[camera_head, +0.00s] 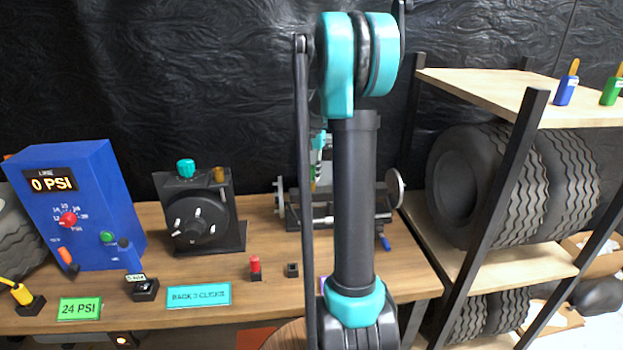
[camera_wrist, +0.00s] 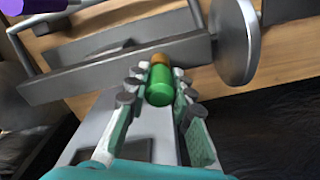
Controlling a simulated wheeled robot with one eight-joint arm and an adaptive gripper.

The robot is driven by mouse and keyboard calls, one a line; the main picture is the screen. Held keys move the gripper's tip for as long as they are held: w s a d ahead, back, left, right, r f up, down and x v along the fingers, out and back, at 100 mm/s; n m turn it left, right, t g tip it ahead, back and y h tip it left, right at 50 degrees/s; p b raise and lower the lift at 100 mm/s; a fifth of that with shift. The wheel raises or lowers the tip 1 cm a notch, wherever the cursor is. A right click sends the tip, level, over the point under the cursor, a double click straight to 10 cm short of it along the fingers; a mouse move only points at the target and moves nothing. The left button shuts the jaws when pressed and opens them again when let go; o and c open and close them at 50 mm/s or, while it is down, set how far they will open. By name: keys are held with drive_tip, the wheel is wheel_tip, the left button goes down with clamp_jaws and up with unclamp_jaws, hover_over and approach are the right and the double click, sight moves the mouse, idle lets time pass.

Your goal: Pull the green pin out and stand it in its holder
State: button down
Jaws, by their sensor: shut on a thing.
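The green pin (camera_wrist: 160,88) shows in the wrist view as a green cylinder with an orange-brown end, in front of a grey metal bar of a bench device (camera_head: 292,215). My gripper (camera_wrist: 158,78) has its fingers closed on either side of the pin. How deep the pin sits in the device cannot be told. In the head view my gripper (camera_head: 318,148) is mostly hidden behind my arm. A small black empty-looking socket block (camera_head: 292,270) sits on the bench near the front. A red pin (camera_head: 255,264) stands in a similar block beside it.
A blue pressure box (camera_head: 72,205) reading 0 PSI and a black dial unit (camera_head: 198,212) stand on the left of the bench. Teal (camera_head: 199,294) and green (camera_head: 80,309) signs lie at the front. A tyre rack (camera_head: 485,85) stands at the right.

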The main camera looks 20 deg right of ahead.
drive_tip(key=shift+r, duration=2.45)
drive_tip(key=shift+s, duration=0.1)
